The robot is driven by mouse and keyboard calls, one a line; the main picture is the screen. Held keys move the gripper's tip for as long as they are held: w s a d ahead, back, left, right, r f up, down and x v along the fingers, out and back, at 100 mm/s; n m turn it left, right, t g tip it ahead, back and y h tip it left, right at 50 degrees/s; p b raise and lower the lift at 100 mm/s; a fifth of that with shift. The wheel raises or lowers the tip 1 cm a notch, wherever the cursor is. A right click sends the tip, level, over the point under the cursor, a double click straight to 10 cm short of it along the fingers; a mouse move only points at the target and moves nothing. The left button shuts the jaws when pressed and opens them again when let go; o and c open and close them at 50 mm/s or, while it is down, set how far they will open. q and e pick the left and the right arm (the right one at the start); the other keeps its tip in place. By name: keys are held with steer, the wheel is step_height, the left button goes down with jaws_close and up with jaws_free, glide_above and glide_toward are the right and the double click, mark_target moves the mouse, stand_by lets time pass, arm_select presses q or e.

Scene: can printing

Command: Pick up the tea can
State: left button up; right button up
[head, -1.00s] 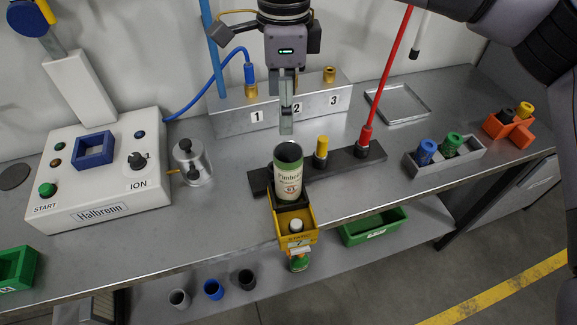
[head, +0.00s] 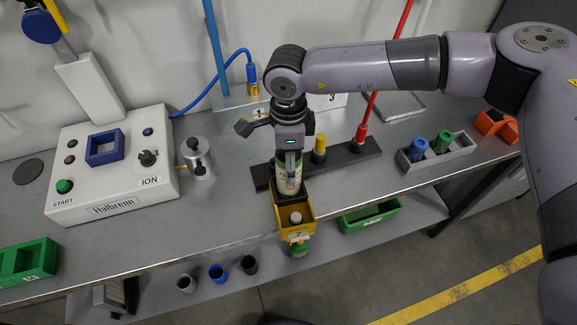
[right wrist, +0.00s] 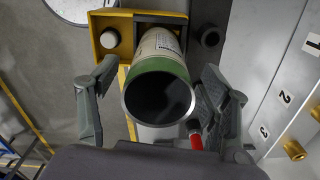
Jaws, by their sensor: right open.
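The tea can (head: 283,185), a cream and green open-topped cylinder with printed text, stands upright at the back of a yellow holder (head: 279,212) on the bench's front edge. My right gripper (head: 289,178) points down over the can and partly covers it. In the right wrist view the can (right wrist: 160,65) shows its dark open mouth. The open fingers of my right gripper (right wrist: 157,78) are on either side of it. The right finger looks close to the rim; I cannot tell whether it touches. My left gripper is not in view.
A black rack with a yellow plug (head: 319,145) and a red plug (head: 361,133) lies behind the can. A grey tray (head: 438,151) stands right.

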step_height(320, 180, down, 3)
steer(key=shift+f+p, duration=0.1)
steer(key=shift+p, duration=0.45)
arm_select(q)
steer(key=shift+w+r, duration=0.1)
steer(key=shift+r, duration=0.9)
arm_select(e)
steer(key=shift+d, duration=0.1)
steer(key=c, duration=0.9)
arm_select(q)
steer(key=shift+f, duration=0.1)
arm_select(e)
steer(key=shift+r, duration=0.25)
